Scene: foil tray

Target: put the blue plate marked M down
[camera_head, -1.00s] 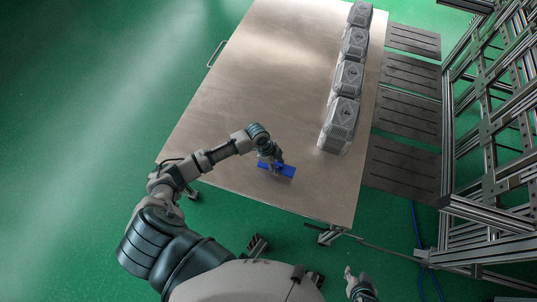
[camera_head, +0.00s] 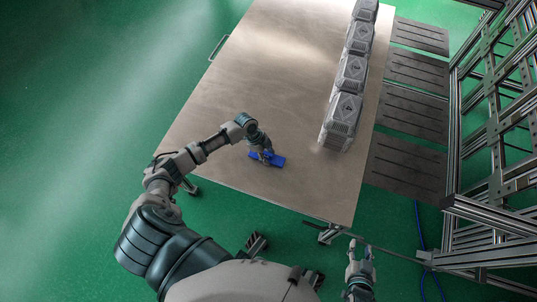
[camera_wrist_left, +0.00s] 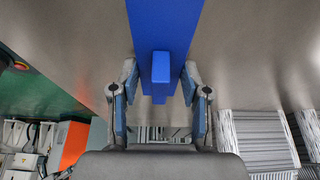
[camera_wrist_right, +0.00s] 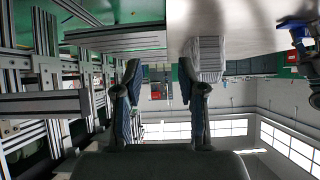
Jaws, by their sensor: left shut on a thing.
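The blue plate (camera_head: 278,161) is at the near part of the metal table, in my left gripper (camera_head: 264,157). In the left wrist view the blue plate (camera_wrist_left: 165,22) is a long flat bar with a small blue block standing out between the fingers. My left gripper (camera_wrist_left: 160,88) is shut on this block. I cannot tell whether the plate touches the table top. No letter M can be read on it. My right gripper (camera_head: 361,250) is off the table's near right corner. In the right wrist view it (camera_wrist_right: 157,80) is open and empty.
The metal table (camera_head: 225,110) is bare to the left and around the plate. A row of several grey cases (camera_head: 341,122) stands along its right side. Dark slotted panels (camera_head: 405,167) lie beyond the right edge. A metal frame rack (camera_head: 500,150) stands at the far right.

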